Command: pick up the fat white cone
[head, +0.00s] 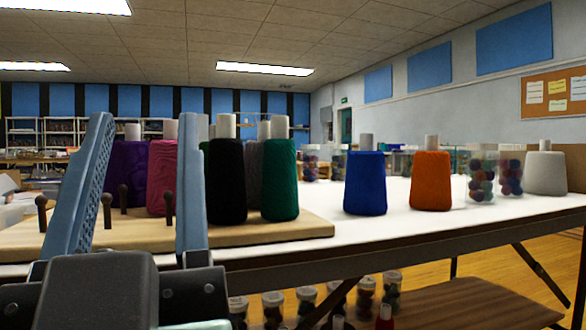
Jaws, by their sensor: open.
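The fat white cone (546,174) stands upright at the far right of the white table, wide and pale with a short narrower top. My gripper (147,125) is at the left of the head view, its two blue fingers upright and spread apart. It is empty and far to the left of the white cone, in front of a purple cone (128,175) and a pink cone (160,178), which the fingers partly hide.
A wooden board (300,226) with dark pegs carries black (227,182) and green (280,180) cones. Blue (365,183) and orange (431,181) cones and clear jars (481,175) of coloured balls stand between it and the white cone. The table front (400,235) is largely bare.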

